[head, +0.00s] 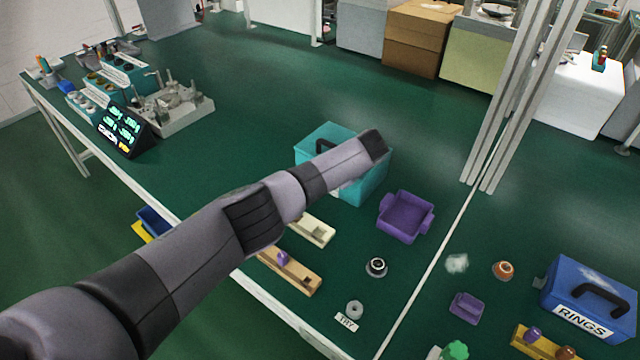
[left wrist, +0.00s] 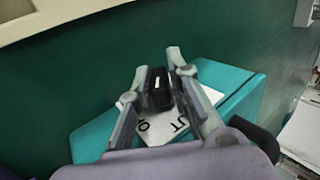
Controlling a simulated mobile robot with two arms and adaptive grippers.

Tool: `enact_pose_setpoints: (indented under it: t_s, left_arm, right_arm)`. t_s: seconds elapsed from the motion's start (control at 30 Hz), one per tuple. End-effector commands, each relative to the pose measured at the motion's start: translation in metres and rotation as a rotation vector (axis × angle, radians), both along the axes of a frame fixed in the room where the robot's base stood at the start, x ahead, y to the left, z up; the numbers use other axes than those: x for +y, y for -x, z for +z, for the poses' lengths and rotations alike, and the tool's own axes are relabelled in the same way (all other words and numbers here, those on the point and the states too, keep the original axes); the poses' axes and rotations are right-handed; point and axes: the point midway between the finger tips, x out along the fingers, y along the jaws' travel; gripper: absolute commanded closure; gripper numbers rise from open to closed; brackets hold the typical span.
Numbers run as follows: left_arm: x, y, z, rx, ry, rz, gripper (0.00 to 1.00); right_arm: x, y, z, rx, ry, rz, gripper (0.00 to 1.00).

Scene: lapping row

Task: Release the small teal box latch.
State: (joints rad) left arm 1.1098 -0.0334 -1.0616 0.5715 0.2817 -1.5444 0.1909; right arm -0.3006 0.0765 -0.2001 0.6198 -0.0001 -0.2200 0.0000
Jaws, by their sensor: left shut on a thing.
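The teal box (head: 368,182) stands on the green bench in the head view, with a black carry handle (head: 325,146) on its lid. My left arm crosses in front of it and hides part of it and the gripper. In the left wrist view the teal box (left wrist: 232,84) has a white lettered label (left wrist: 155,132). My left gripper (left wrist: 158,84) is at the labelled side, its fingers on either side of a small black piece (left wrist: 158,96) that looks like the latch, and is shut on it. My right gripper is not in view.
A purple bin (head: 405,217) stands just right of the teal box. A blue RINGS box (head: 590,300), a purple tray (head: 467,307) and small parts lie further right. Wooden blocks (head: 292,273) sit near the front edge. A fixture (head: 175,108) and display (head: 122,130) stand left.

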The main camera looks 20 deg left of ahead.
Motion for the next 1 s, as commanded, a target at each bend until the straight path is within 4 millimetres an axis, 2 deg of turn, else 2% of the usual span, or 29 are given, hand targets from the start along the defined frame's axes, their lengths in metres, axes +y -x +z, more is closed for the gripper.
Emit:
enact_pose_setpoints:
  t_s: [0.1, 0.33, 0.6, 0.83, 0.87, 1.0]
  left_arm:
    - [-0.0015, 0.0010, -0.0014, 0.004, 0.003, -0.002, 1.00]
    - [-0.0026, 0.0017, -0.0031, 0.003, -0.005, -0.003, 1.00]
    - [-0.0040, 0.0028, -0.0049, -0.038, -0.110, -0.003, 1.00]
    - [-0.0041, 0.0032, -0.0049, -0.038, -0.110, -0.003, 1.00]
    - [-0.0041, 0.0032, -0.0051, -0.038, -0.110, -0.002, 0.82]
    - [-0.0037, 0.0030, -0.0048, -0.039, -0.111, -0.003, 0.73]
  right_arm:
    - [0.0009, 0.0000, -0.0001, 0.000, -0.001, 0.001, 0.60]
    - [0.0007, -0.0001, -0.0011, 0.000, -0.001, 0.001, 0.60]
    - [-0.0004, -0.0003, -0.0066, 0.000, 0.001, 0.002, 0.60]
    - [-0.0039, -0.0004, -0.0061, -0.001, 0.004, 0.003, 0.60]
    - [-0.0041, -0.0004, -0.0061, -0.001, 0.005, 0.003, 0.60]
    - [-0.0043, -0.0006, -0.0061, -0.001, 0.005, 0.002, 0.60]
